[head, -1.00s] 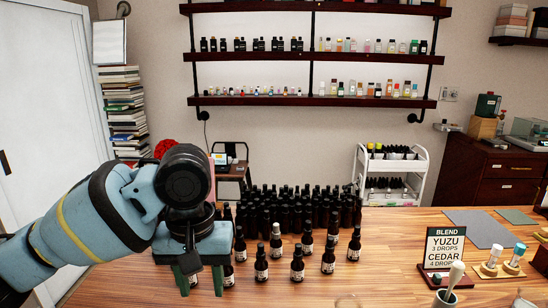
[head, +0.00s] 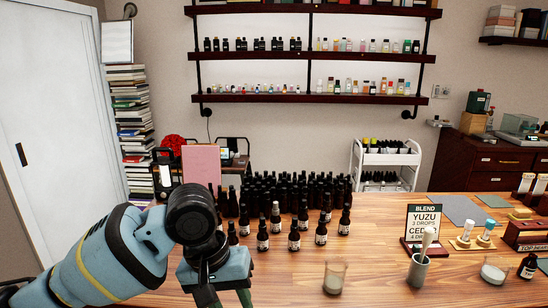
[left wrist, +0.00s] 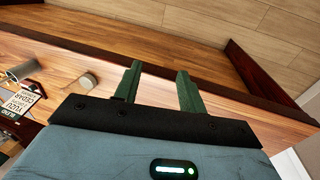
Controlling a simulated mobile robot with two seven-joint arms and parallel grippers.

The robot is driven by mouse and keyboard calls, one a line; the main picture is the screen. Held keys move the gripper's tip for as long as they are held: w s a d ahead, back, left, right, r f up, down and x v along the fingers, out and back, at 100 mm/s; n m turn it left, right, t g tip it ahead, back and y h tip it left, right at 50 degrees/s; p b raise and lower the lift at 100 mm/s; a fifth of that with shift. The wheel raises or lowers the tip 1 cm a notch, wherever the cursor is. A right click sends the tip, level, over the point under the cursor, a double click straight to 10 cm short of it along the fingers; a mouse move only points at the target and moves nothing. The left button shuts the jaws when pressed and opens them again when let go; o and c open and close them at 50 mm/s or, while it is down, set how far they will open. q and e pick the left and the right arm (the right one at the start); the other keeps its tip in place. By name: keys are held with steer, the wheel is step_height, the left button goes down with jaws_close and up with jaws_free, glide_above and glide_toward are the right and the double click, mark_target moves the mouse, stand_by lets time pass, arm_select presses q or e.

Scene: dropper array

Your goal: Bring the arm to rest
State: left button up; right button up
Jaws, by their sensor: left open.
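My left arm (head: 110,255) comes in from the lower left of the head view. Its gripper (head: 226,298) is low in that view, at the front left of the wooden table, with its tips cut off by the bottom edge. In the left wrist view, the two green fingers of the gripper (left wrist: 156,74) stand apart with nothing between them. Beyond them are the table's dark edge (left wrist: 210,84) and the wood floor (left wrist: 215,22). My right gripper is in neither view.
Many dark dropper bottles (head: 294,238) stand behind my left gripper. A glass beaker (head: 334,280), a grey cup (head: 418,272) with a white-headed tool, and a blend sign (head: 422,222) stand to the right. Bare table (head: 290,285) lies between the gripper and beaker.

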arm_select(q)
steer(key=s+d+f+t+h, duration=0.1)
steer(key=d+f+t+h, duration=0.15)
steer(key=f, duration=0.75)
steer(key=s+d+f+t+h, duration=0.1)
steer(key=d+f+t+h, duration=0.15)
steer(key=f, duration=0.85)
steer(key=s+a+f+m+t+y, duration=0.1)
steer(key=s+a+f+t+y, duration=0.3)
steer(key=s+a+f, duration=1.1)
steer(key=s+a+y, duration=0.1)
steer(key=s+a, duration=0.2)
steer(key=s, duration=0.1)
steer(key=shift+m+y, duration=0.3)
steer(key=shift+y, duration=0.1)
